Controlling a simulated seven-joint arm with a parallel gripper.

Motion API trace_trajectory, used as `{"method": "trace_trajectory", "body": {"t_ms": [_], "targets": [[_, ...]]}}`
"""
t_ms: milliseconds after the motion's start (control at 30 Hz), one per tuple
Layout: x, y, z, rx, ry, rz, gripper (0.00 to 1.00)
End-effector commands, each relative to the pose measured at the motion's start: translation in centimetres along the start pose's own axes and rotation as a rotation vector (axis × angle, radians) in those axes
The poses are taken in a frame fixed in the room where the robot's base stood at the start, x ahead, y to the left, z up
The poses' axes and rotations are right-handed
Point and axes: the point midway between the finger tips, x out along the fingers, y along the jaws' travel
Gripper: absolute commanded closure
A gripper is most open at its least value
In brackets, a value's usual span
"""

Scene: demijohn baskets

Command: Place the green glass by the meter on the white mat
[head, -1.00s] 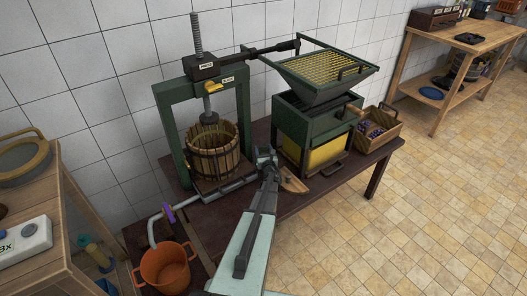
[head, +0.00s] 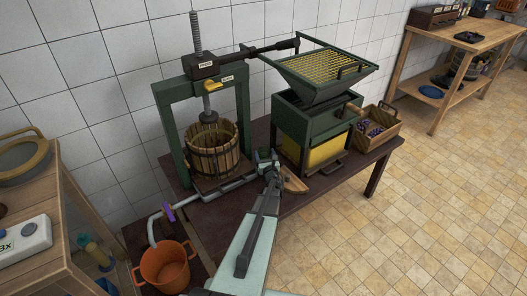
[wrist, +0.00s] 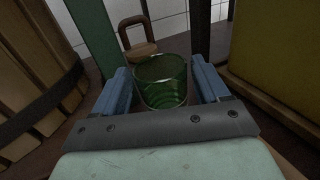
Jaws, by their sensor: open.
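The green glass (wrist: 160,82) is a clear green tumbler, upright on the dark table in the wrist view. My gripper (wrist: 162,75) is open, with one blue finger on each side of the glass; I cannot tell whether either finger touches it. In the head view my gripper (head: 266,158) is low over the table between the press and the crusher, and the glass is mostly hidden there. A white device with a blue button (head: 22,239), possibly the meter, sits on the wooden stand at the left edge. I cannot make out a white mat.
The green press with its wooden basket (head: 213,150) stands left of my gripper. The green crusher (head: 315,125) with a yellow bin stands to the right. A crate of grapes (head: 376,128) is beyond it. An orange bucket (head: 166,267) stands front left. A wooden padlock-like piece (wrist: 138,38) is behind the glass.

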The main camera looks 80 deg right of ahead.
Motion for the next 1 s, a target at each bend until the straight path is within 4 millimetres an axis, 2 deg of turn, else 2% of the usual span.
{"method": "trace_trajectory", "body": {"t_ms": [33,200,400,467,633,1000], "targets": [[-1.4,0.1,0.2,0.0,0.0,-0.001,0.26],[-4.5,0.1,0.1,0.0,0.001,-0.001,0.26],[-6.8,0.0,0.1,-0.001,0.0,0.0,0.26],[-7.3,0.0,0.1,-0.001,0.0,0.0,0.26],[-7.8,0.0,0.0,-0.001,-0.001,0.0,0.11],[-7.8,0.0,0.0,-0.001,-0.001,0.0,0.1]]}}
